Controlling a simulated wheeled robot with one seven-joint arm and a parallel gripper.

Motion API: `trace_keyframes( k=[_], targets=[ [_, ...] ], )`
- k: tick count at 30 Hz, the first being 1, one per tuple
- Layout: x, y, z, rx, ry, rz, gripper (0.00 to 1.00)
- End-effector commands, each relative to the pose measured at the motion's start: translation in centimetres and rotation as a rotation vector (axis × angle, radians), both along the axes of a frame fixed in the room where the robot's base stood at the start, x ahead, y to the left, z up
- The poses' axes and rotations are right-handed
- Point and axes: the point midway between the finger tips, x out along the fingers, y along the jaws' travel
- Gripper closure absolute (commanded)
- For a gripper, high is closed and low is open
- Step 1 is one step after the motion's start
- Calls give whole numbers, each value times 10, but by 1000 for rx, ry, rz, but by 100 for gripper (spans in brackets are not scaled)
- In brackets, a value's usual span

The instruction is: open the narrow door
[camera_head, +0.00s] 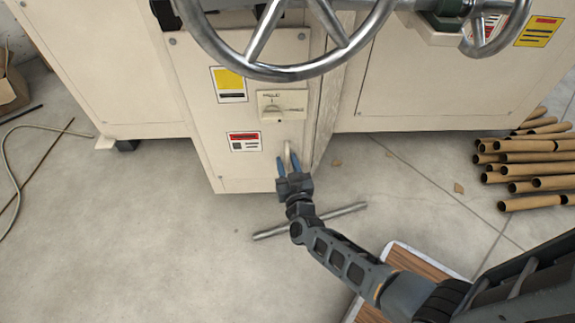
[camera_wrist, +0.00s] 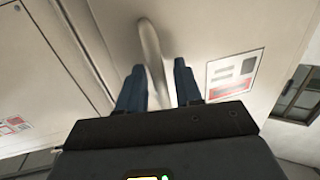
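The narrow door (camera_head: 210,130) is the tall cream front panel of the machine, in the middle of the head view. A pale curved handle (camera_head: 289,150) stands out low on its right side; it also shows in the wrist view (camera_wrist: 150,45). My gripper (camera_head: 283,160) is at this handle. In the wrist view my gripper (camera_wrist: 160,80) has its two blue fingers apart, one on each side of the handle, with visible gaps. The handle's lower end is hidden behind the gripper body. I cannot tell whether the door is fully closed.
A large metal handwheel (camera_head: 300,70) hangs above the door. A selector switch plate (camera_head: 284,105) and warning labels (camera_head: 229,85) are on the door. A metal bar (camera_head: 335,213) lies on the floor. Cardboard tubes (camera_head: 530,165) are stacked at right. The floor at front left is clear.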

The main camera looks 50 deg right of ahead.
Motion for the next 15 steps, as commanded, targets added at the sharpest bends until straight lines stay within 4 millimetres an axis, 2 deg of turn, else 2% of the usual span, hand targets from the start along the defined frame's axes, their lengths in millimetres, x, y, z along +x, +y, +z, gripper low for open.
trace_keyframes(
  k=[7,15],
  targets=[
    [1,-1,0,0,0,0,65],
    [1,-1,0,0,0,0,90]
  ],
)
